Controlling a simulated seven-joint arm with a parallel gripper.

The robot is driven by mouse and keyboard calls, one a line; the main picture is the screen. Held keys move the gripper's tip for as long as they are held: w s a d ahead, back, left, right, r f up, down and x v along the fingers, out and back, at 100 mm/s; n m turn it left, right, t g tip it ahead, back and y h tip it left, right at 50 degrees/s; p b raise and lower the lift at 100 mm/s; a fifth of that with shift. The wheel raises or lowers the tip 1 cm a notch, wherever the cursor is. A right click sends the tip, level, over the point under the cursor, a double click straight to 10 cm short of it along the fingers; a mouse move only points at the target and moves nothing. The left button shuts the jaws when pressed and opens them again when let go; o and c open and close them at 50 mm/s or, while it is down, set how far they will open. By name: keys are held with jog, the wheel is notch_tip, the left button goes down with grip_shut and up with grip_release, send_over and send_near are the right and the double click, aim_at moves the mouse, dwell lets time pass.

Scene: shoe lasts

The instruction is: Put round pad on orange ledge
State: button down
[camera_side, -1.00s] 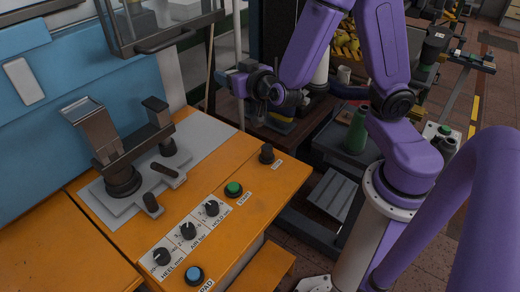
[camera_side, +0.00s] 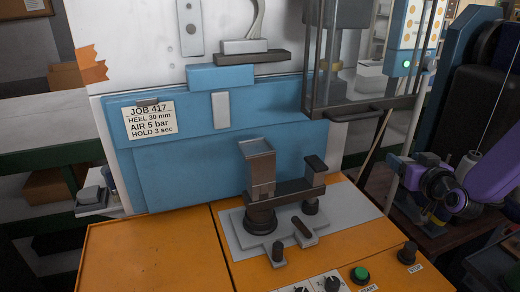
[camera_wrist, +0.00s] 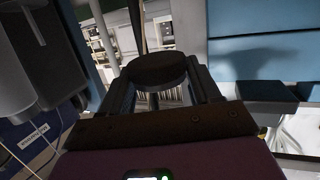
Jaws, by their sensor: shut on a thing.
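The round pad (camera_wrist: 158,68) is a dark, thick disc in the wrist view. My gripper (camera_wrist: 160,86) is shut on it, with one dark finger on each side. In the side view my purple gripper (camera_side: 396,168) is at the right, beyond the machine's right edge; the pad is too small and dark to make out there. The orange ledge (camera_side: 150,250) is the flat top along the machine's front. My gripper is apart from it, to its right and farther back. Its left part is bare.
A metal fixture (camera_side: 262,185) stands on a grey plate (camera_side: 350,217) on the ledge. A green button (camera_side: 360,274) and black knobs line its front right. A blue panel (camera_side: 180,180) with a job card (camera_side: 150,121) rises behind. A clear guard frame (camera_side: 350,75) hangs above right.

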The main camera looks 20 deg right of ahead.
jog(key=w+a+r+h, duration=0.1)
jog(key=w+a+r, duration=0.2)
jog(key=w+a, duration=0.45)
notch_tip(320, 180, up, 11)
jog(key=m, duration=0.1)
send_over(257, 148)
jog(key=shift+f, duration=0.2)
jog(key=shift+f, duration=0.1)
jog(key=shift+g, duration=0.3)
jog(key=shift+f, duration=4.8)
jog(key=shift+c, duration=1.2)
grip_release()
jog(key=shift+f, duration=0.15)
